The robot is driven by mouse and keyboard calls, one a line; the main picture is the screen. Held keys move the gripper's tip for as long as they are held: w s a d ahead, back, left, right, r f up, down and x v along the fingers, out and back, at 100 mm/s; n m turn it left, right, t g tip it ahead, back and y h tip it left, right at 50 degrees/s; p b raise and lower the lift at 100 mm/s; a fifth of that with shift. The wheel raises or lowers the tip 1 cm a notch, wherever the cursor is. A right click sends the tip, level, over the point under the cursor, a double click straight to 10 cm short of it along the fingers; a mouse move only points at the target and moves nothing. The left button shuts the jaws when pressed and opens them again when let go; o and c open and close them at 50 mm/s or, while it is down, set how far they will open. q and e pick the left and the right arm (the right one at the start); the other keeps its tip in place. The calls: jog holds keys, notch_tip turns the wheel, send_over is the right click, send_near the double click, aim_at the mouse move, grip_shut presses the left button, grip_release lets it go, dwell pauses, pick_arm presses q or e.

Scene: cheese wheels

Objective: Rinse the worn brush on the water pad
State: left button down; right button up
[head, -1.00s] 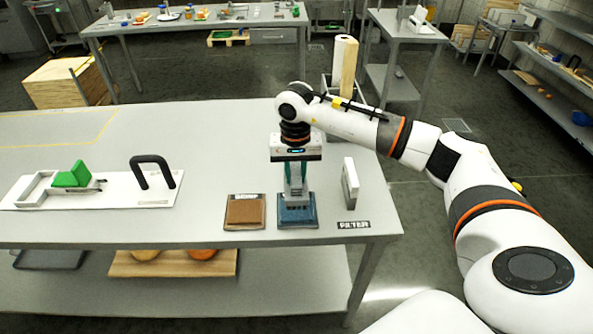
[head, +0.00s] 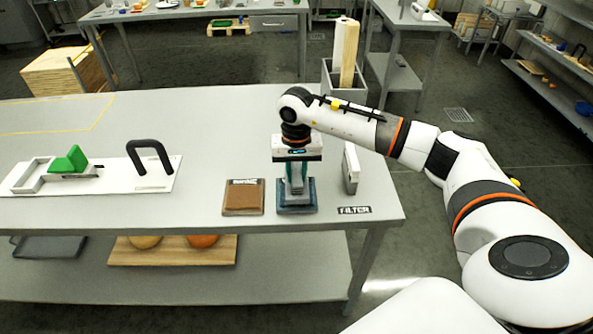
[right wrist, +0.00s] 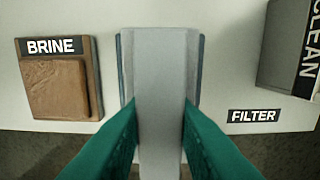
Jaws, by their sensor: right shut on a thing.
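My right gripper (head: 296,178) points straight down with its green fingers shut on the brush, a grey block-like piece (right wrist: 160,80). The brush is upright over the blue water pad (head: 311,203), near the table's front edge. Its lower end appears to be at the pad's surface, but I cannot tell for sure whether it touches. In the right wrist view the brush hides the pad's middle, and only blue side edges (right wrist: 122,62) show. The bristles are hidden. My left gripper is not in view.
The brown BRINE pad (head: 243,198) lies just left of the water pad. A white upright block (head: 351,168), labelled CLEAN in the wrist view, and a FILTER label (head: 354,210) are to the right. A white board with a black handle (head: 150,158) lies further left.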

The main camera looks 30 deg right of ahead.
jog(key=shift+f+b, duration=0.45)
dwell(1.0)
jog(key=shift+s+f, duration=0.1)
jog(key=shift+f, duration=0.05)
dwell(1.2)
jog(key=shift+r+p, duration=1.5)
jog(key=shift+r, duration=2.15)
jog(key=shift+f, duration=0.1)
